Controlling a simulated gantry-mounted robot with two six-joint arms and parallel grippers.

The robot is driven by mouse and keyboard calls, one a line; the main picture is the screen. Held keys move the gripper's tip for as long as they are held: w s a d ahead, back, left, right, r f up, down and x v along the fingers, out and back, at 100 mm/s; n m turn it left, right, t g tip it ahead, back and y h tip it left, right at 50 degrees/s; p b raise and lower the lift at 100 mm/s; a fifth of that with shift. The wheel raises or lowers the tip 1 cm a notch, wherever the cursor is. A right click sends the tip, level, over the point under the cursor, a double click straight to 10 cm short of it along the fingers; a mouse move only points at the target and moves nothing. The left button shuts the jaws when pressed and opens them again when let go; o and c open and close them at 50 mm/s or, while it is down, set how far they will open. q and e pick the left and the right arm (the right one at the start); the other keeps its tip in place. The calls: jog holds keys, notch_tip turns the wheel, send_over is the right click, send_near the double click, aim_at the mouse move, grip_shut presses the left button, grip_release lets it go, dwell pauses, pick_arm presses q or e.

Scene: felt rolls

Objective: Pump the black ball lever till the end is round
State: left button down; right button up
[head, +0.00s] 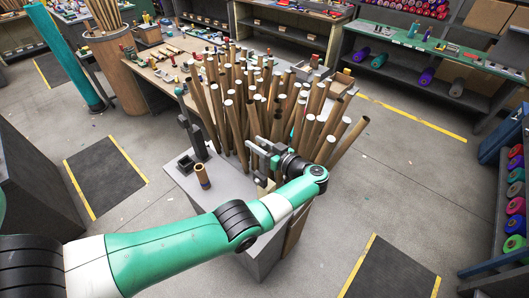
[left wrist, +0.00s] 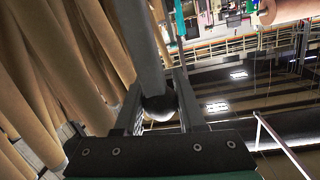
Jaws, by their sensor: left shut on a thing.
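My left gripper (head: 263,153) is above the right part of a grey stand (head: 222,178). In the left wrist view, the left gripper (left wrist: 160,100) is shut on the black ball (left wrist: 160,107) at the end of a grey lever bar (left wrist: 138,40). The ball sits between the two fingers; in the head view I cannot make it out. A short brown tube (head: 202,172) with a dark band stands upright on the stand, left of the gripper. The shape of its end is too small to tell. My right gripper is in neither view.
Many tall cardboard tubes (head: 240,105) stand close behind and beside the left gripper. A dark upright post (head: 192,130) and a small dark block (head: 186,161) are on the stand's left. Open floor (head: 410,160) lies to the right.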

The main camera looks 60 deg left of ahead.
pick_arm(q)
jog(key=shift+w+f, duration=0.1)
jog(key=shift+f, duration=0.05)
jog(key=c, duration=0.9)
grip_release()
jog(key=o, duration=0.4)
jog(key=shift+w, duration=0.15)
jog(key=b+v, duration=0.4)
jog(key=v, duration=0.7)
jog(key=shift+d, duration=0.3)
